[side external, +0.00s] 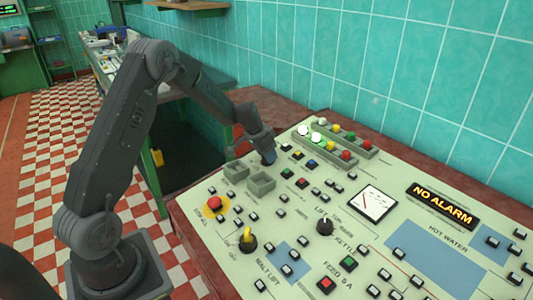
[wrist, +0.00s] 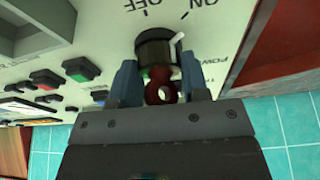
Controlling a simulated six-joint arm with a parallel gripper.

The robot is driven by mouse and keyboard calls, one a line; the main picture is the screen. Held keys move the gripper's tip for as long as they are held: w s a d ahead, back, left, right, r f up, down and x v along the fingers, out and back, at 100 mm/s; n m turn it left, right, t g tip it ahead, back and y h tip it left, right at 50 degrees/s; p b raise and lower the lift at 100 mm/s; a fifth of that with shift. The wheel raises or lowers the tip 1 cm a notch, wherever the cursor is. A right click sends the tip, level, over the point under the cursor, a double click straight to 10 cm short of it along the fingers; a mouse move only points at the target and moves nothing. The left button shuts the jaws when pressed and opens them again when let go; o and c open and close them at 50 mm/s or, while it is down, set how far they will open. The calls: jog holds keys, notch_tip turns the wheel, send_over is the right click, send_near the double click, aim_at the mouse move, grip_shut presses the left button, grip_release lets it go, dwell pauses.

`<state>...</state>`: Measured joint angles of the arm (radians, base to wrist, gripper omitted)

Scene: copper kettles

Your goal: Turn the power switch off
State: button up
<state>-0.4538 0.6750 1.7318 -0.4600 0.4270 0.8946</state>
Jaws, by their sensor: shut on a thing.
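The power switch (wrist: 154,46) shows in the wrist view as a round black base with a red key-like handle (wrist: 160,88) that has a hole in it. A white pointer mark on the base lies toward the ON label (wrist: 208,4), with the OFF label (wrist: 144,5) beside it. My gripper (wrist: 158,66) is shut on the switch, with one blue-grey finger on each side of the handle. In the side external view my gripper (side external: 268,158) is low at the panel's far left edge and hides the switch.
The pale control panel (side external: 400,232) carries many buttons. Grey square frames (side external: 260,184) stand just in front of my gripper, and a row of coloured lamps (side external: 345,154) is to its right. A teal tiled wall (side external: 400,80) rises behind.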

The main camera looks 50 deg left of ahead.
jog(key=shift+n, duration=0.5)
jog(key=shift+d+n+y, duration=0.1)
jog(key=shift+n+y, duration=0.8)
jog(key=shift+n, duration=1)
jog(key=shift+w+n+g+y, duration=0.1)
jog(key=shift+n+g+y, duration=0.4)
jog(key=shift+n, duration=1.7)
jog(key=o, duration=0.9)
jog(key=shift+y, duration=0.3)
jog(key=v, duration=1.4)
